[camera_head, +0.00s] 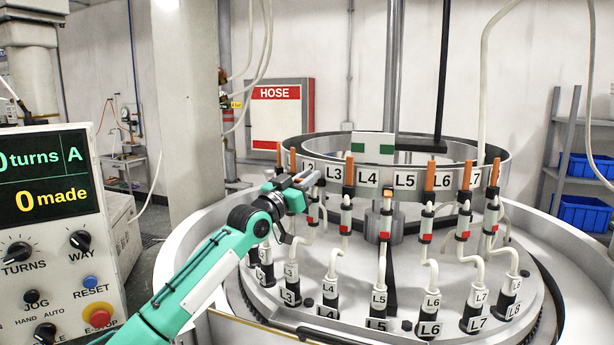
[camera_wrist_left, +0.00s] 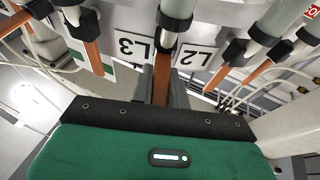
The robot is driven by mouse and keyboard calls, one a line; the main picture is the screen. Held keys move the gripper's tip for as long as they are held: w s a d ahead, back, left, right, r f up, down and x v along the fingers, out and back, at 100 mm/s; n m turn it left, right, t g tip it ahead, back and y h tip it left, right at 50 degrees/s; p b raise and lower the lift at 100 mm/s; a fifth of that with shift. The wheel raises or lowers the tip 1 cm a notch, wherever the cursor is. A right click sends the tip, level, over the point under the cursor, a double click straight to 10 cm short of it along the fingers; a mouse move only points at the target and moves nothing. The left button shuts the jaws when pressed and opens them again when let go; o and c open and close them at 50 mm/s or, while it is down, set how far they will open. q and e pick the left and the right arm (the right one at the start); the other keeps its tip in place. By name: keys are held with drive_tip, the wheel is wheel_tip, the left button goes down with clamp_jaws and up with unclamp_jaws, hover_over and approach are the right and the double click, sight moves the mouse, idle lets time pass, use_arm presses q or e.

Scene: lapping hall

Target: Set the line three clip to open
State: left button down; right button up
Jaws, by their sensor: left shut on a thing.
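The line three clip (camera_head: 313,212) is on the ring, above the hose from the L3 post (camera_head: 290,284). My left gripper (camera_head: 306,180) is at this clip, and in the head view it hides most of the clip's lever. In the left wrist view, my left gripper (camera_wrist_left: 162,92) is shut on the orange lever (camera_wrist_left: 162,76), which stands between the L3 plate (camera_wrist_left: 132,47) and the L2 plate (camera_wrist_left: 197,57). The lever looks in line with the clip body (camera_wrist_left: 172,18). My right gripper is not in view.
Neighbouring clips stand close on both sides, with orange levers upright, such as line four's (camera_head: 349,170). The line five lever (camera_head: 386,192) looks much shorter, foreshortened or tipped. A control panel (camera_head: 48,225) stands at the left. White hoses curve below the clips.

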use_arm(q)
drive_tip(key=g+y+p, duration=0.1)
drive_tip(key=p, duration=0.1)
drive_tip(key=r+g+y+p, duration=0.1)
drive_tip(key=p, duration=0.1)
drive_tip(key=shift+w+d+r+g, duration=0.2)
drive_tip(key=shift+w+r+g, duration=0.05)
drive_tip(key=shift+r+g, duration=0.05)
drive_tip(key=shift+w+d+g+y+p, duration=0.1)
drive_tip(key=shift+g+y+p, duration=0.3)
drive_tip(key=shift+g+p, duration=0.3)
drive_tip(key=shift+w+d+g+y, duration=0.1)
drive_tip(key=shift+w+g+y, duration=0.05)
drive_tip(key=shift+g+y, duration=0.25)
drive_tip(key=c, duration=1.4)
unclamp_jaws()
drive_tip(key=shift+o, duration=0.2)
